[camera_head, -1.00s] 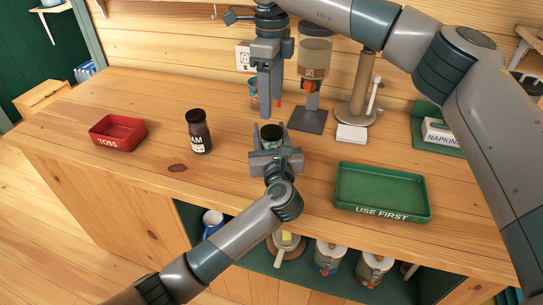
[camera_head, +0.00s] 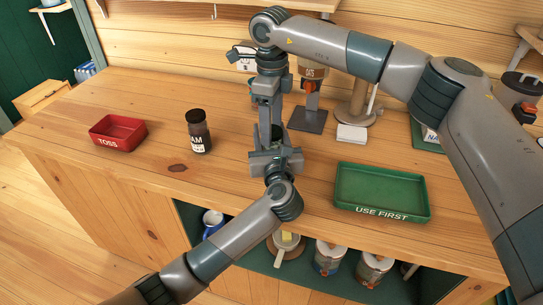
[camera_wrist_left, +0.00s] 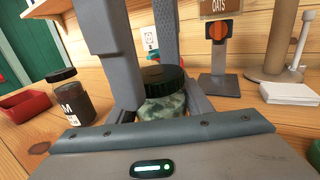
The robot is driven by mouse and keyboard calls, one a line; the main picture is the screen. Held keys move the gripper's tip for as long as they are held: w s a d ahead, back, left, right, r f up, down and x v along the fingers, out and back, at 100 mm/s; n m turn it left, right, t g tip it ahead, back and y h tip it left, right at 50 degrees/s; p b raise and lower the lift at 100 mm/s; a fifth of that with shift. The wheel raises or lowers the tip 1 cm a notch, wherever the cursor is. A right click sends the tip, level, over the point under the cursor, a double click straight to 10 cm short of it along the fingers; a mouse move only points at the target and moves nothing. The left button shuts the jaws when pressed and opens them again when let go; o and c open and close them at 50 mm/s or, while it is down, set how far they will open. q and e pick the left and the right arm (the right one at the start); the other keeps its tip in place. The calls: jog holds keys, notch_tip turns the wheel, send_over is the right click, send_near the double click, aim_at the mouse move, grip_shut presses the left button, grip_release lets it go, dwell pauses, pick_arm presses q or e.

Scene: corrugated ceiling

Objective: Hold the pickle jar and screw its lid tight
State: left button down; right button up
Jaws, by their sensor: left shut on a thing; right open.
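The pickle jar (camera_wrist_left: 165,103), clear with green contents, stands on the counter between the fingers of my left gripper (camera_head: 274,160), which is shut on it. Its dark green lid (camera_wrist_left: 163,76) sits on top in the left wrist view. My right gripper (camera_head: 269,137) points straight down from above. Its open fingers straddle the lid, one on the left and one behind to the right in the left wrist view. Whether they touch the lid cannot be told. In the head view the grippers hide most of the jar.
A jam jar (camera_head: 198,132) and red TOSS tray (camera_head: 118,143) stand to the left. A green USE FIRST tray (camera_head: 382,213) is to the right. Behind are an oats dispenser (camera_head: 308,119), a paper-towel stand (camera_head: 357,105) and a white block (camera_head: 351,133).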

jog(key=c, duration=1.1)
jog(key=o, duration=1.2)
jog(key=shift+o, duration=0.2)
notch_tip(320, 180, up, 12)
pick_arm(q)
jog(key=c, duration=0.8)
grip_release()
